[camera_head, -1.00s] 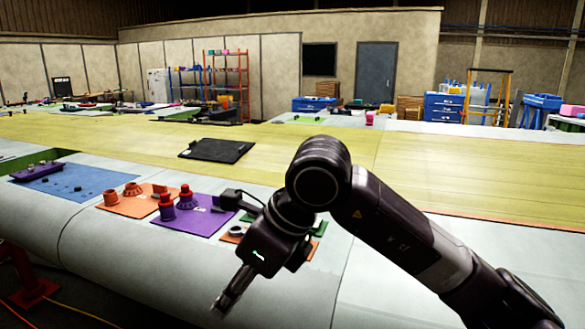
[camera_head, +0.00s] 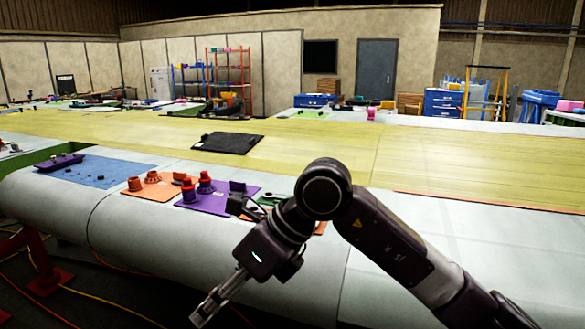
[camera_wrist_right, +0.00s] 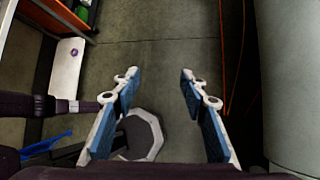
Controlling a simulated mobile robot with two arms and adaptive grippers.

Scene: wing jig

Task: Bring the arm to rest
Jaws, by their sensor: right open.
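My right gripper (camera_head: 203,318) hangs low in front of the white wing's rounded front edge in the head view, pointing down and to the left. In the right wrist view its two fingers (camera_wrist_right: 157,80) are spread apart with nothing between them, above the grey floor. My right arm comes in from the lower right and bends at an elbow-like joint over the wing edge. My left gripper is not in view.
The wing surface (camera_head: 440,240) carries a blue mat (camera_head: 110,172), an orange mat (camera_head: 150,190) and a purple mat (camera_head: 215,203) with red fittings (camera_head: 189,190). A black board (camera_head: 228,142) lies farther back. Cables (camera_head: 90,297) run over the floor. The wing's side shows at right in the wrist view (camera_wrist_right: 292,80).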

